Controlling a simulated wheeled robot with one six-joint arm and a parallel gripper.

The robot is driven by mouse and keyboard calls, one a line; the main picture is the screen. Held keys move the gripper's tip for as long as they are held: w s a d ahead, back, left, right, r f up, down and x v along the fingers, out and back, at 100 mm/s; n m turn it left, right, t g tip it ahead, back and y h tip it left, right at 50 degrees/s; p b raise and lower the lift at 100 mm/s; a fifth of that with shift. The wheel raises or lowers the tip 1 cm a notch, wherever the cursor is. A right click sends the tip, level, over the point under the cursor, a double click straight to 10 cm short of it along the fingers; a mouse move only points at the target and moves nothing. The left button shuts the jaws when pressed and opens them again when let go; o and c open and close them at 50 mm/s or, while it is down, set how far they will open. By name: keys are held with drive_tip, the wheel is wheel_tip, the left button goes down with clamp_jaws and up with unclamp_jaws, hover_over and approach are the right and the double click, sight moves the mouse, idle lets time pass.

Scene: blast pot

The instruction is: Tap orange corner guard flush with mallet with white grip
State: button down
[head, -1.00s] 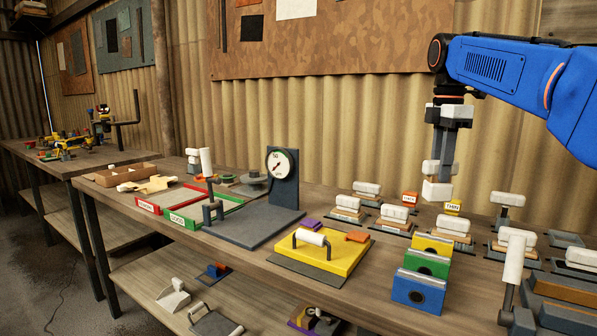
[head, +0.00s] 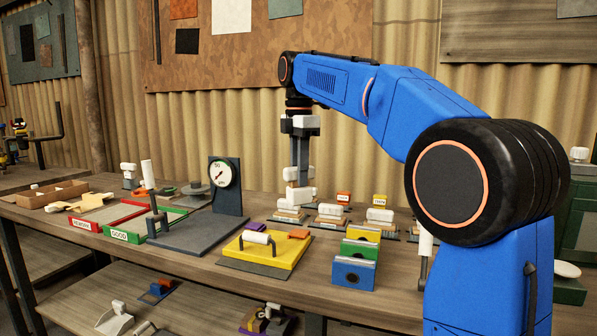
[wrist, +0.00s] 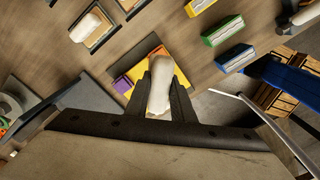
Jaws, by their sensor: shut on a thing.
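My gripper (head: 299,160) points down above the bench, behind the yellow plate in the head view. It is shut on a white grip (head: 299,193), taken as the mallet's, which also shows between the fingers in the wrist view (wrist: 160,88). The mallet's head cannot be made out clearly. The orange corner guard (head: 299,234) sits on the back right corner of the yellow plate (head: 284,252). In the wrist view the guard (wrist: 157,52) lies just beyond the fingers, apart from them. Part of the plate is hidden there by the held grip.
Yellow, green and blue blocks (head: 354,273) stand right of the plate. White-topped blocks (head: 331,212) line the bench behind. A gauge (head: 222,174) on a dark stand and red and green trays (head: 128,236) are at the left. A purple piece (wrist: 122,85) is beside the plate.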

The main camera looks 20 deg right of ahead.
sight(300, 191)
drive_tip(key=shift+d+f, duration=0.1)
drive_tip(key=shift+f, duration=2.65)
drive_tip(key=shift+f, duration=0.1)
drive_tip(key=shift+f, duration=0.25)
drive_tip(key=shift+r, duration=0.65)
drive_tip(key=shift+f, duration=0.8)
drive_tip(key=shift+r, duration=0.65)
